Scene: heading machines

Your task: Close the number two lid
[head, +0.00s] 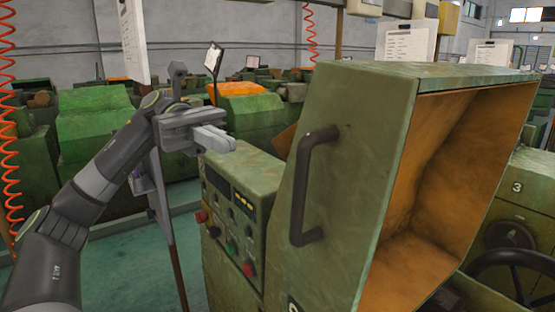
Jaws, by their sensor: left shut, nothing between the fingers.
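A large green lid (345,165) with an orange-brown inside (435,190) stands raised and open on the machine in front of me. A dark bar handle (304,185) is fixed to its left face. A number at the lower edge is cut off by the frame, so I cannot read it fully. My left gripper (226,141) is shut and empty. It is in the air left of the lid and handle, apart from both, above the control panel. My right gripper is not in view.
A green control panel (232,212) with buttons and knobs is left of the lid. A machine marked 3 (517,188) and a black handwheel (508,262) are at the right. Red coiled hoses hang at the left and back. Green floor (125,265) is open at the left.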

